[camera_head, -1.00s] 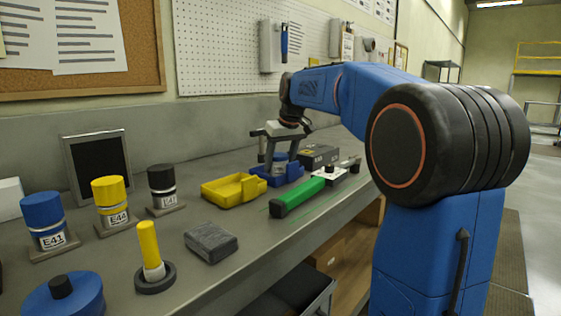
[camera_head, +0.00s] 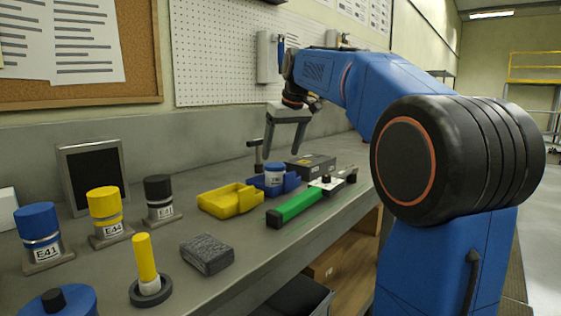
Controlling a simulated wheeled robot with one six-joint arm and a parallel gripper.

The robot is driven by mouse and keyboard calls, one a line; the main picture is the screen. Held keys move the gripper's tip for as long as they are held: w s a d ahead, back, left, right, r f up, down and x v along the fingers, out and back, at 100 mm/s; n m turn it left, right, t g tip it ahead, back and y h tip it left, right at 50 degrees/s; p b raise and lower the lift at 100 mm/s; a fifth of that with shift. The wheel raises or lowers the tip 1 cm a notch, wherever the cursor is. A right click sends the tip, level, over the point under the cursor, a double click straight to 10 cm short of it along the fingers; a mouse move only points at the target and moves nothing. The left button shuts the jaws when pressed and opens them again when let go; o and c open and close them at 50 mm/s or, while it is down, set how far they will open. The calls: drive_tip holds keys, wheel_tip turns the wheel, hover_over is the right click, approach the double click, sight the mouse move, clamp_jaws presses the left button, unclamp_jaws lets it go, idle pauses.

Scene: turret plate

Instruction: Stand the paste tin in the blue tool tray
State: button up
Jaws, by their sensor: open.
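The paste tin (camera_head: 273,176), a small white-labelled tin with a blue lid, stands upright in the blue tool tray (camera_head: 292,183). The tray's front is partly hidden by the yellow tray and the tin. My gripper (camera_head: 284,147) is open and empty, raised above the tin and tray with its fingers pointing down. It is apart from the tin.
A yellow tray (camera_head: 230,200) sits left of the blue tray. A green-handled tool (camera_head: 294,205) lies in front, and a dark box (camera_head: 310,166) stands behind. A small hammer-like tool (camera_head: 256,155) stands near the tin. A grey block (camera_head: 207,254) and labelled canisters are further left.

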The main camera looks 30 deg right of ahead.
drive_tip(key=shift+v, duration=1.55)
